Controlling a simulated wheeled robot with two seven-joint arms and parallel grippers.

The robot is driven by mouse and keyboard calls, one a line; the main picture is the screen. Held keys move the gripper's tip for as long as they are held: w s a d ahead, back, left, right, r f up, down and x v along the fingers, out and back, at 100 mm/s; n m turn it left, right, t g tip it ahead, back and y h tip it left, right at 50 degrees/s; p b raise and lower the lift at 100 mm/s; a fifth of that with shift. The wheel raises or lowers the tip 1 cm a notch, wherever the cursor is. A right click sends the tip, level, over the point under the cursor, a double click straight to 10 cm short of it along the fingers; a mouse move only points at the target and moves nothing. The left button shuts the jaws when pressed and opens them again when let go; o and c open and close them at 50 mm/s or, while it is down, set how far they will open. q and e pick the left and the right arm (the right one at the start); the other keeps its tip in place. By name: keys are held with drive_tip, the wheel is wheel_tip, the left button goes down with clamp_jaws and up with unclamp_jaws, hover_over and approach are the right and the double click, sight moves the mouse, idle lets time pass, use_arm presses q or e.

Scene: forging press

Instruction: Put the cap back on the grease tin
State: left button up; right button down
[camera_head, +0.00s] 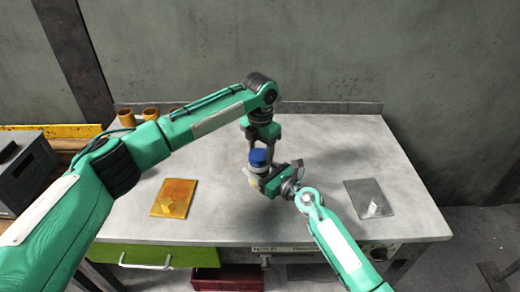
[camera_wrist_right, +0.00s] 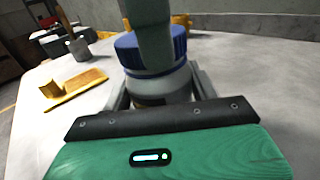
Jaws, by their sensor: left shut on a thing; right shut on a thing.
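The blue cap (camera_head: 258,157) sits at the top of the pale grease tin (camera_head: 257,169) near the table's middle. The wrist view shows the ribbed cap (camera_wrist_right: 128,46) directly over the tin body (camera_wrist_right: 160,86), with no clear gap; whether it is fully seated I cannot tell. My left gripper (camera_head: 259,151) comes down from above and is shut on the cap; one finger hides part of it in the wrist view. My right gripper (camera_head: 262,175) is shut around the tin body from the side, and its fingers flank the tin in the wrist view (camera_wrist_right: 160,95).
A yellow mat (camera_head: 163,207) with a small block lies at left, and a grey mat (camera_head: 361,190) with a pale block at right. A grey box (camera_head: 22,170) is at far left. The table (camera_head: 350,145) is clear at back right.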

use_arm(q)
drive_tip(key=o, duration=1)
drive_tip(key=shift+o, duration=0.2)
drive_tip(key=shift+r, duration=2.25)
drive_tip(key=shift+c, duration=0.5)
